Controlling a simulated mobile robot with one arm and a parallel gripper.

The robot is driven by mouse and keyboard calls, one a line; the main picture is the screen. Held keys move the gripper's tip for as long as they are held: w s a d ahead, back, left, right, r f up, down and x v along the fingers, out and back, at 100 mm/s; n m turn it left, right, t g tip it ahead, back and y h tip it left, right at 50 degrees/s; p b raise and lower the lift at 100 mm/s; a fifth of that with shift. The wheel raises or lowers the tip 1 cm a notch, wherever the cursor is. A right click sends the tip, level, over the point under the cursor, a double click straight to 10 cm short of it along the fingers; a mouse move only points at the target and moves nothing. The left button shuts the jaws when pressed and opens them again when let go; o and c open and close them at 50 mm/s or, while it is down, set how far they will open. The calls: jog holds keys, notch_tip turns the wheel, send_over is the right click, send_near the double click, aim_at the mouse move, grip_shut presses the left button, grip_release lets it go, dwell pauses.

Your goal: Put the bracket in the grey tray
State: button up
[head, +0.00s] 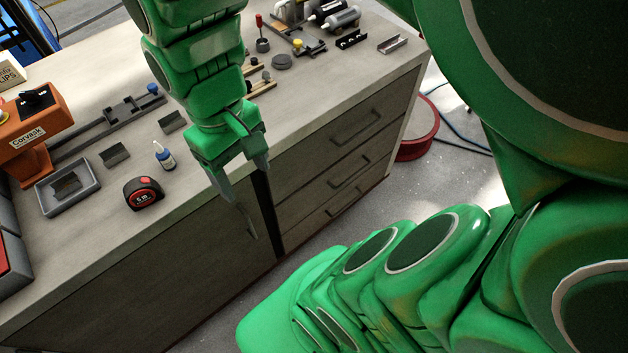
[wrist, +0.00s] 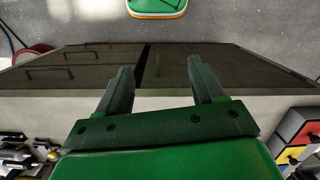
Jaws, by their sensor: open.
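The grey tray (head: 88,196) is a shallow rectangular tray on the bench at the left in the head view. A small dark bracket-like piece (head: 67,184) lies inside it. A grey U-shaped bracket (head: 115,153) lies on the bench just beyond the tray, and a similar one (head: 172,121) lies farther back, left of my arm. I cannot tell which one the task means. My gripper (head: 246,186) is open and empty, pointing down in front of the bench's front edge, right of the tray. Its open fingers also show in the wrist view (wrist: 158,70), with nothing between them.
A tape measure (head: 144,193) and a small blue-white bottle (head: 164,155) stand near the tray. An orange Corvask machine (head: 32,130) stands at the left. More channel pieces (head: 392,43) and small parts lie at the back right. A red reel (head: 418,130) is on the floor.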

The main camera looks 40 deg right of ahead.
jog(key=s, duration=0.1)
jog(key=s+d+f+m, duration=0.1)
jog(key=s, duration=0.1)
jog(key=s+m, duration=0.1)
jog(key=s, duration=0.1)
jog(key=shift+s+d+f, duration=0.2)
jog(key=shift+s+d, duration=0.05)
jog(key=shift+d, duration=0.1)
dwell(0.8)
